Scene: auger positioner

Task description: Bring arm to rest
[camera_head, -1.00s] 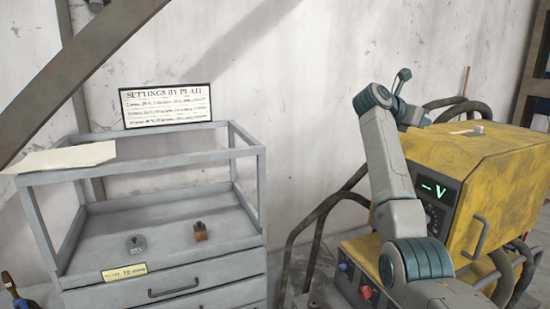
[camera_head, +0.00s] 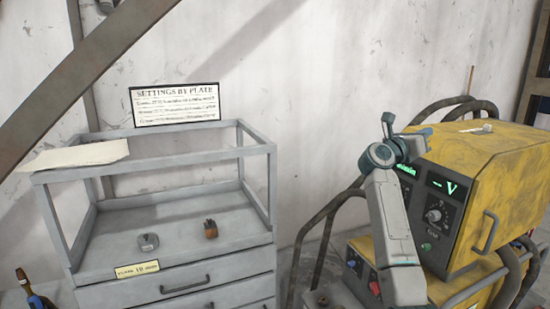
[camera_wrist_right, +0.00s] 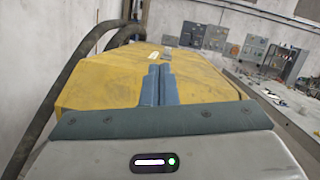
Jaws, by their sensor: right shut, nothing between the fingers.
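My right arm rises in front of the yellow machine (camera_head: 490,165) in the head view, with its forearm upright and its wrist bent near the machine's upper left corner. My right gripper (camera_wrist_right: 158,72) shows in the wrist view as two blue-grey fingers closed together, with nothing between them. Behind them lies the machine's scuffed yellow top. In the head view the wrist hides part of the front panel and the fingers are hard to make out. My left gripper is not in view.
Dark hoses (camera_head: 325,225) curve beside the machine. A cluttered bench (camera_wrist_right: 300,115) shows in the wrist view.

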